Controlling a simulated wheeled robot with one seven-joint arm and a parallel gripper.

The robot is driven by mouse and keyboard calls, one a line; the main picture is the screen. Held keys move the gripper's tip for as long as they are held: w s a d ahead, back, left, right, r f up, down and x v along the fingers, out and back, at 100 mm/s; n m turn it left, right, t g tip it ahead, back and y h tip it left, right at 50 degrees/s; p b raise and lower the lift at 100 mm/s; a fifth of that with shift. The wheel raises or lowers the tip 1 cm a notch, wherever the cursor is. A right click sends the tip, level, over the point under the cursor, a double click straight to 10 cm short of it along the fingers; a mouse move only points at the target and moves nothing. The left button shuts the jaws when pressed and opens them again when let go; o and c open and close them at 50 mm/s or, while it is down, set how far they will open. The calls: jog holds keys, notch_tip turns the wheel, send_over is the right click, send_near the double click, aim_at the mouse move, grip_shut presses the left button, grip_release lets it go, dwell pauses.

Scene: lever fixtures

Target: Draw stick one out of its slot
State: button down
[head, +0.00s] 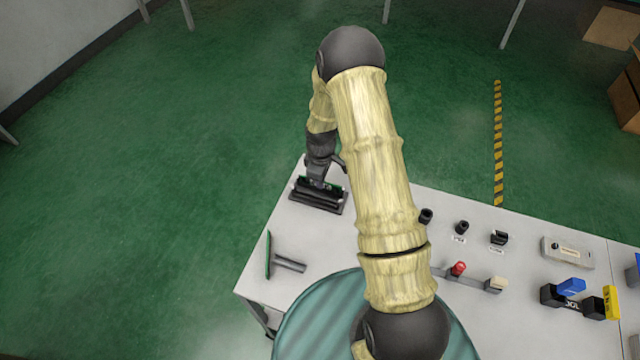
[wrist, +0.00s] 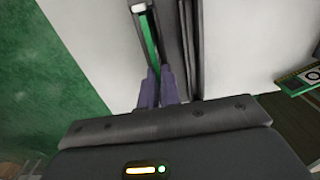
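A black slotted fixture (head: 318,196) stands near the table's back left corner, with a little green showing in it. In the wrist view, a thin green stick (wrist: 151,42) lies edge-on between dark rails, with a white piece at its far end. My gripper (head: 318,183) is down at the fixture. Its two purple-grey fingers also show in the wrist view (wrist: 160,72), close together at the near end of the green strip and apparently shut on it. The fingers hide that part of the stick. Any number marking the stick is not visible.
A second dark rail (wrist: 188,45) runs close beside the stick. A green panel on a dark stand (head: 268,255) is at the table's left front. Black holders (head: 461,228), a red-topped lever (head: 458,268) and blue and yellow blocks (head: 571,286) are to the right.

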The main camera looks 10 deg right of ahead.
jog(key=shift+r+p, duration=0.55)
jog(key=shift+r, duration=0.25)
dwell(1.0)
jog(key=shift+r+p, duration=1.25)
jog(key=shift+r, duration=0.7)
jog(key=shift+r+p, duration=0.7)
jog(key=shift+r, duration=0.3)
jog(key=shift+f, duration=0.1)
